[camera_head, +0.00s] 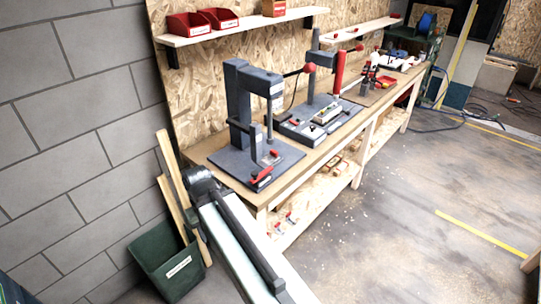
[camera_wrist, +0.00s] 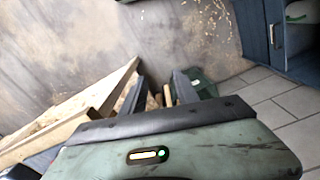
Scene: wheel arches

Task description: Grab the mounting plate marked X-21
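No label reading X-21 can be made out in either view. On the bench in the head view, a small pale plate-like piece (camera_head: 327,114) lies on the dark base of the second press; I cannot tell whether it is the mounting plate. My gripper (camera_wrist: 160,90) shows in the wrist view with its two dark fingers apart and nothing held between them. It points down towards the floor area near a green bin (camera_wrist: 203,82). My arm reaches up from the bottom of the head view, left of the bench; the fingertips are not clear there.
The wooden bench (camera_head: 345,129) runs along the chipboard wall, with a dark press (camera_head: 242,105) at its near end. The green bin (camera_head: 170,262) and leaning planks (camera_head: 172,212) stand beside my arm. Red bins (camera_head: 188,24) sit on a shelf. Open floor (camera_head: 400,215) lies right.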

